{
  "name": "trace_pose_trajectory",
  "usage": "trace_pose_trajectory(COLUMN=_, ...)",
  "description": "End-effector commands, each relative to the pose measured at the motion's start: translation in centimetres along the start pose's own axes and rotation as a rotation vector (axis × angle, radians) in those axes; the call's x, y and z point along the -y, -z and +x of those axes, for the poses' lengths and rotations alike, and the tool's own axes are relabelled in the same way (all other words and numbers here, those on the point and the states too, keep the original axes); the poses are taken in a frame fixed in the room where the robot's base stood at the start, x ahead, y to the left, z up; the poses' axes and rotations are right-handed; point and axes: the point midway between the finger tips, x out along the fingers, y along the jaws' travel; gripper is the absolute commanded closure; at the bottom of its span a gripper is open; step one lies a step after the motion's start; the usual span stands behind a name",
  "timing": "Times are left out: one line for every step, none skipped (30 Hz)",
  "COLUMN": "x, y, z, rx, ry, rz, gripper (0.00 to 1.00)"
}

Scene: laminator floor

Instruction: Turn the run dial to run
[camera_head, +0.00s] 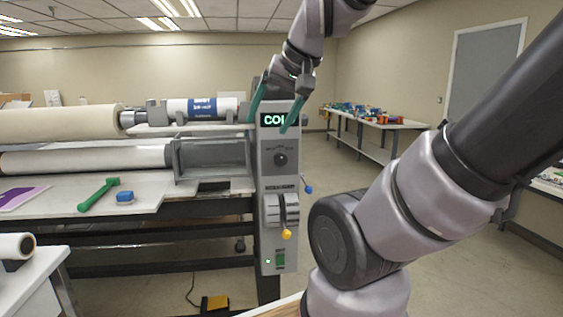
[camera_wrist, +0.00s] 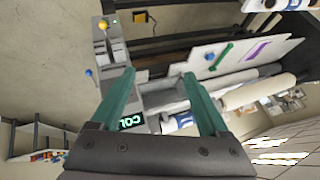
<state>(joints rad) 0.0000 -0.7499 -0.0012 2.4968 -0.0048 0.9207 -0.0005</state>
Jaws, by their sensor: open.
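The run dial (camera_head: 280,159) is a small dark round knob on the grey control column (camera_head: 268,190), with small print above it that I cannot read. My gripper (camera_head: 267,126) is open and empty, with two green fingers pointing down in front of the column's top, above the dial. In the wrist view the open fingers (camera_wrist: 160,73) spread over the machine, and the display (camera_wrist: 131,121) shows beside the left finger. The dial is not visible there, seemingly behind that finger.
A blue-knobbed handle (camera_head: 308,188) sticks out right. Rollers (camera_head: 70,118) lie left. A green tool (camera_head: 98,194) and blue block (camera_head: 125,197) lie on the bed.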

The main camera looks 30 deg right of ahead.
Motion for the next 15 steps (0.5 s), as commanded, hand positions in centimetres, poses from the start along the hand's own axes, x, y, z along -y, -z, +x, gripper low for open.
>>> trace_pose_trajectory(x=0.0, y=0.1, z=0.0, rx=0.001, ry=0.000, rz=0.000, gripper=0.11)
trace_pose_trajectory(x=0.0, y=0.3, z=0.1, rx=0.003, ry=0.000, rz=0.000, gripper=0.11)
trace_pose_trajectory(x=0.0, y=0.7, z=0.3, rx=0.006, ry=0.000, rz=0.000, gripper=0.11)
trace_pose_trajectory(x=-0.1, y=1.2, z=0.5, rx=0.011, ry=-0.001, rz=0.001, gripper=0.11)
trace_pose_trajectory(x=-0.1, y=1.8, z=0.7, rx=0.016, ry=-0.001, rz=0.002, gripper=0.11)
trace_pose_trajectory(x=-0.2, y=2.8, z=1.1, rx=0.024, ry=-0.001, rz=0.001, gripper=0.11)
trace_pose_trajectory(x=-0.3, y=3.6, z=1.6, rx=0.032, ry=-0.003, rz=0.002, gripper=0.11)
trace_pose_trajectory(x=-0.5, y=4.6, z=2.1, rx=0.039, ry=-0.005, rz=0.002, gripper=0.11)
trace_pose_trajectory(x=-0.9, y=6.0, z=2.9, rx=0.050, ry=-0.009, rz=0.000, gripper=0.11)
trace_pose_trajectory(x=-1.2, y=7.1, z=3.5, rx=0.057, ry=-0.012, rz=0.001, gripper=0.11)
trace_pose_trajectory(x=-1.6, y=8.2, z=4.2, rx=0.064, ry=-0.016, rz=0.000, gripper=0.11)
trace_pose_trajectory(x=-2.1, y=9.7, z=5.2, rx=0.072, ry=-0.024, rz=-0.002, gripper=0.11)
trace_pose_trajectory(x=-2.6, y=10.7, z=6.0, rx=0.079, ry=-0.030, rz=-0.003, gripper=0.11)
trace_pose_trajectory(x=-3.2, y=11.8, z=6.8, rx=0.084, ry=-0.036, rz=-0.005, gripper=0.11)
trace_pose_trajectory(x=-4.0, y=13.2, z=7.9, rx=0.090, ry=-0.047, rz=-0.009, gripper=0.11)
